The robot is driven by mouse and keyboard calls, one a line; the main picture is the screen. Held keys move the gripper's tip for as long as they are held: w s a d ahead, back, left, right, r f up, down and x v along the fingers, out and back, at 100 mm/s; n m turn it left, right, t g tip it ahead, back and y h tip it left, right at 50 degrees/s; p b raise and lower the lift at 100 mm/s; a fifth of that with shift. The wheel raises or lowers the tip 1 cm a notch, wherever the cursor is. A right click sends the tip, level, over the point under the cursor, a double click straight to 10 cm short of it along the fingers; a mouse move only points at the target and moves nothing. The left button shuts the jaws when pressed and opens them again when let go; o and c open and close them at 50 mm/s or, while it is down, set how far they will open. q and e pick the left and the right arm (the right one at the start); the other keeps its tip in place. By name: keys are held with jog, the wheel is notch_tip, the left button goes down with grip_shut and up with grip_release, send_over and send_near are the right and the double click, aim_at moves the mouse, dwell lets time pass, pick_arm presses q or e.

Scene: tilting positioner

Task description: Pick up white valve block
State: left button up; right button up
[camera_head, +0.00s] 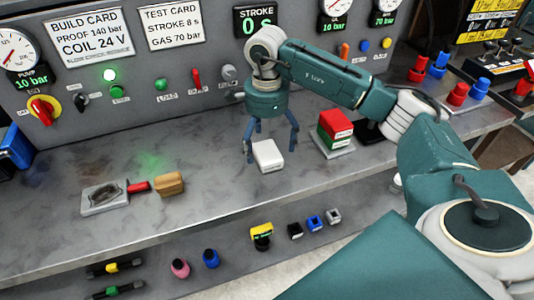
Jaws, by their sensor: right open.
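The white valve block (268,156) sits on the grey metal bench top, near the middle of the head view. My right gripper (271,150) hangs from above with its fingers pointing down. Its fingers are spread open around the upper part of the block, one to the left and one to the right. I cannot tell whether any finger touches the block. My left gripper is not in view.
Red and green blocks (335,128) stand stacked on a pale plate right of my gripper. A tan block (169,184) and a metal plate (104,197) with a red-handled tool lie left. The control panel (150,75) rises behind. Several coloured parts sit on the lower shelf.

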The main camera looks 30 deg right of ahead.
aim_at(267, 151)
jog(key=shift+f+p, duration=0.35)
jog(key=shift+f, duration=1.5)
jog(key=shift+s, duration=0.1)
jog(key=c, duration=2.1)
jog(key=shift+r, duration=0.1)
jog(key=shift+c, duration=0.9)
